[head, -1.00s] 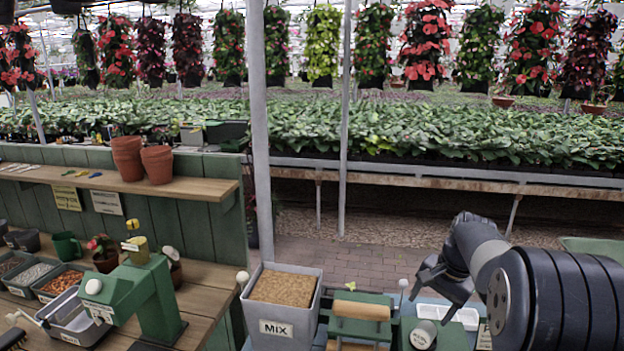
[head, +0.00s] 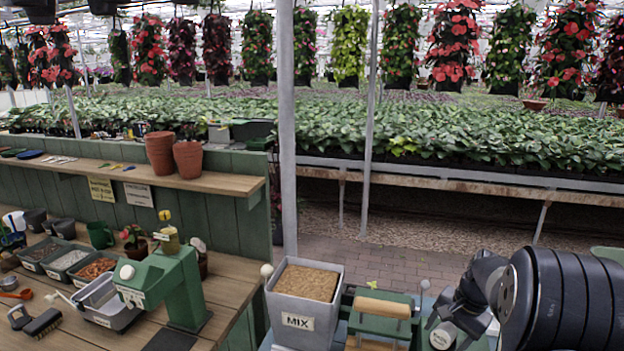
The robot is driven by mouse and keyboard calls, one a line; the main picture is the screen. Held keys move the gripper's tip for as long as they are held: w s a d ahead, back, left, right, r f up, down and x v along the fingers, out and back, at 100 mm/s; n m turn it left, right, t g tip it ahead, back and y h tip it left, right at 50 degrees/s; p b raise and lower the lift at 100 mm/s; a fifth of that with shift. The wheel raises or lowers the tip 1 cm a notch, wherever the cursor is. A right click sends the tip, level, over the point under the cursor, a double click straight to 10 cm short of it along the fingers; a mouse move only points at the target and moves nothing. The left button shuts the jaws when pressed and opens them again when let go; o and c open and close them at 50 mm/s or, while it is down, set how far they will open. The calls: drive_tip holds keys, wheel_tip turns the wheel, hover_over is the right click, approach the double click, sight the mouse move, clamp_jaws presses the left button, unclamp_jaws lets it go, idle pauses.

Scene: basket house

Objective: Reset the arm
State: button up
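My gripper (head: 457,312) is at the lower right of the head view, at the end of my black arm. It hangs low over the right part of the work surface, beside a white-capped cylinder (head: 443,336). Its fingers are dark and partly turned away, so I cannot tell whether they are apart or together. Nothing is clearly seen between them. A grey bin marked MIX (head: 298,322), full of brown soil, stands to the left of my gripper. A green box with a wooden handle (head: 383,306) stands between the bin and my gripper.
A wooden bench (head: 228,290) on the left holds a green press-like device (head: 180,290), a grey tray (head: 105,303), several small bins and a brush (head: 42,323). Terracotta pots (head: 160,152) stand on the shelf (head: 225,183). A metal post (head: 287,130) rises behind the MIX bin. Plant beds lie beyond.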

drive_tip(key=b+v, duration=0.1)
drive_tip(key=v, duration=0.6)
drive_tip(key=shift+d+r+b, duration=0.2)
drive_tip(key=shift+r+b, duration=0.05)
drive_tip(key=shift+b, duration=0.15)
drive_tip(key=shift+s+a, duration=0.1)
drive_tip(key=shift+s, duration=0.05)
